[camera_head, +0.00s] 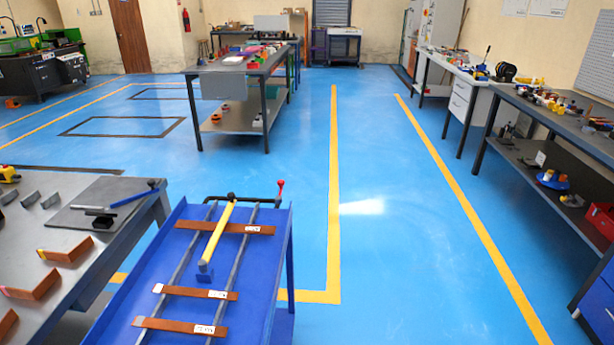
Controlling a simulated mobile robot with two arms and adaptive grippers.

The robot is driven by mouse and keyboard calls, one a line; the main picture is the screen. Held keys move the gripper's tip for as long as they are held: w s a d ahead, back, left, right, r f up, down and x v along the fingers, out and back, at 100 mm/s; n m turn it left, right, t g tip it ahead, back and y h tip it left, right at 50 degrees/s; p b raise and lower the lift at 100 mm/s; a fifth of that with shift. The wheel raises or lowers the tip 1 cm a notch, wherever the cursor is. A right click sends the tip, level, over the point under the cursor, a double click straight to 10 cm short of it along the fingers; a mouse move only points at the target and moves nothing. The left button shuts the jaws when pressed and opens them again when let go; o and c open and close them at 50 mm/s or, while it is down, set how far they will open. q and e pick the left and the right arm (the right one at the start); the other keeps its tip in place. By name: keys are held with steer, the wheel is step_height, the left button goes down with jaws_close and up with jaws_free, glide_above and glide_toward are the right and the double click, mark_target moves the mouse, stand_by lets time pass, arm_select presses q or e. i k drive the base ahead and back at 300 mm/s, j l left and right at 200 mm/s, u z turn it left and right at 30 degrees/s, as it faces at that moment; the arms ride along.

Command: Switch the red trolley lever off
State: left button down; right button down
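A blue trolley (262,262) stands in the lower middle of the head view. At its far right corner a small lever with a red knob (281,185) stands upright. A black handle bar runs along the trolley's far edge beside the lever. Neither of my grippers is in the view.
Copper busbars (181,328) and a yellow-handled tool (217,232) lie on the trolley rails. A grey bench (85,270) with bent copper pieces stands close on the left. Benches with tools (520,105) line the right. Blue floor right of the trolley (400,260) is clear.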

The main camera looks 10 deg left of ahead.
mark_target(278, 200)
steer(key=i+l+z, duration=0.3)
steer(key=l, duration=0.25)
steer(key=i+l+z, duration=0.25)
steer(key=i+l, duration=0.2)
steer(key=i, duration=0.15)
steer(key=i+u, duration=0.35)
steer(key=i, duration=0.25)
steer(key=i+l+u, duration=0.2)
steer(key=i+u, duration=0.2)
steer(key=i, duration=0.2)
steer(key=i+u, duration=0.2)
steer(key=u, duration=0.2)
steer(key=i+u, duration=0.25)
steer(key=u, duration=0.15)
steer(key=i+u, duration=0.2)
steer(key=u, duration=0.25)
steer(key=i+l+u, duration=0.2)
steer(key=u, duration=0.2)
steer(key=i+u, duration=0.2)
steer(key=u, duration=0.15)
steer(key=i+l+u, duration=0.1)
steer(key=u, duration=0.25)
steer(key=i+l, duration=0.05)
